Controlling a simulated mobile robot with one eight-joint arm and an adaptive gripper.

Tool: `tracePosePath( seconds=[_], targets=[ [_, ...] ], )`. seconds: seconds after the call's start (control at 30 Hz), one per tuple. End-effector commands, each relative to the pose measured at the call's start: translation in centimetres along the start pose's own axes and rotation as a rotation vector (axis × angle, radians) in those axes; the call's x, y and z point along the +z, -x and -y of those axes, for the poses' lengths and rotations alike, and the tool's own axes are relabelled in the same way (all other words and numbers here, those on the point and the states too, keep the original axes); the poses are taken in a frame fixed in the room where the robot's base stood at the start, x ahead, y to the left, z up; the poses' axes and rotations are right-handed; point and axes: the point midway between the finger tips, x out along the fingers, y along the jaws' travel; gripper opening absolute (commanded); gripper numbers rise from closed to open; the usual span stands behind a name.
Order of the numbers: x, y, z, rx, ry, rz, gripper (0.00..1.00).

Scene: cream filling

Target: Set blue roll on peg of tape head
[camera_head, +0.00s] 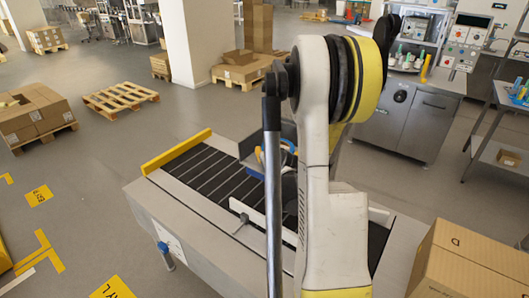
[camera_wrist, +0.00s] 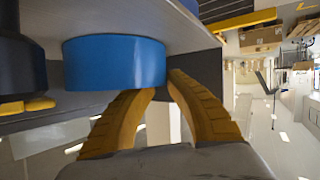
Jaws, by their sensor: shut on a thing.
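The blue roll (camera_wrist: 113,62) is large in the wrist view, at the tips of my gripper (camera_wrist: 161,80). My gripper's two yellow-orange fingers are shut on the roll at its edge. In the head view a bit of blue, seemingly the roll (camera_head: 256,172), shows beside my arm above the conveyor. A dark grey housing (camera_head: 252,146), perhaps the tape head, stands there, partly covered by my arm. In the wrist view a black round part (camera_wrist: 22,62) is left of the roll. I cannot make out the peg, nor whether the roll touches it.
The conveyor (camera_head: 208,176) has a black roller bed, a yellow end bar (camera_head: 176,151) and a pale guide rail (camera_head: 247,213). A cardboard box (camera_head: 468,262) is at the lower right. A steel cabinet (camera_head: 400,120) stands behind.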

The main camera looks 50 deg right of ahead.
Motion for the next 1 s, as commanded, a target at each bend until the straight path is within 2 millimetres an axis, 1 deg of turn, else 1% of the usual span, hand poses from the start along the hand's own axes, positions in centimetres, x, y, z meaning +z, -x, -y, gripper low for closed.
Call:
tracePosePath(
  seconds=[0.17, 0.3, 0.33, 0.37, 0.4, 0.67, 0.77, 0.87, 0.97, 1.0],
  targets=[
    [-0.1, 0.1, 0.0, 0.0, 0.0, -0.001, 0.0],
    [0.2, -0.1, 0.0, 0.0, 0.0, -0.001, 0.0],
    [0.3, -0.1, 0.1, 0.0, 0.0, 0.0, 0.19],
    [0.2, -0.1, 0.0, 0.0, 0.0, 0.0, 0.28],
    [0.2, -0.1, 0.0, 0.0, 0.0, 0.0, 0.34],
    [0.1, 0.0, 0.0, 0.0, 0.0, 0.0, 0.34],
    [-0.2, 0.1, 0.0, 0.0, 0.0, 0.0, 0.34],
    [-0.2, 1.5, -0.1, 0.001, 0.0, 0.0, 0.34],
    [-0.2, 3.6, -0.1, 0.001, -0.001, 0.0, 0.34],
    [-0.2, 4.6, -0.1, 0.001, -0.001, 0.001, 0.34]
  ],
)
